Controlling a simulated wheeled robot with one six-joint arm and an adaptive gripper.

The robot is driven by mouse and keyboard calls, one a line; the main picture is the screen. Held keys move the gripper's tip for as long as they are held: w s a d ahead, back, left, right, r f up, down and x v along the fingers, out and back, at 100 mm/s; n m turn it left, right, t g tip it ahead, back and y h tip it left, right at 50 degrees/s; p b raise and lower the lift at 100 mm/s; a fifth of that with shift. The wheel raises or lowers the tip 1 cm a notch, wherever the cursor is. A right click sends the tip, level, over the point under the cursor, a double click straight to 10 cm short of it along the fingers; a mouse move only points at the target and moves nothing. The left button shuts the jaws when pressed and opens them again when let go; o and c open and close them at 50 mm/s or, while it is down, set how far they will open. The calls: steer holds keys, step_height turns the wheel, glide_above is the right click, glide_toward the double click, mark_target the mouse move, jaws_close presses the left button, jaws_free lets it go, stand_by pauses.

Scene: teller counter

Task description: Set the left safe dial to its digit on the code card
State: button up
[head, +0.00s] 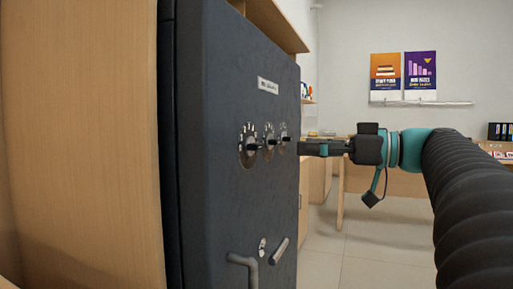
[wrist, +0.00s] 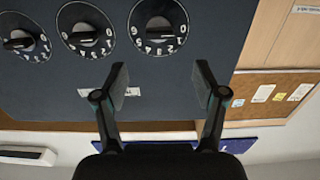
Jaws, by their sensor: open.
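The dark safe door (head: 220,80) has a row of three dials with black knobs on numbered plates. The nearest is the left dial (head: 248,146). The wrist view is upside down, so the left dial (wrist: 158,28) is at its right, with the middle dial (wrist: 85,30) and right dial (wrist: 20,40) beside it. My gripper (head: 302,148) is in front of the door at about dial height. In the wrist view my gripper (wrist: 160,85) is open and empty, its fingers apart from the left dial. The dial digits are too small to read surely. I cannot identify the code card.
A white label (head: 268,86) with unreadable text is above the dials. A door handle (head: 245,268) sticks out below. A wooden panel (head: 80,130) stands left of the safe. A cork board (wrist: 265,95) with notes shows in the wrist view. Open floor (head: 345,245) lies right of the safe.

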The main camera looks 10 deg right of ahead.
mark_target(262, 145)
steer(key=x, duration=1)
steer(key=shift+a, duration=0.1)
steer(key=c, duration=1.1)
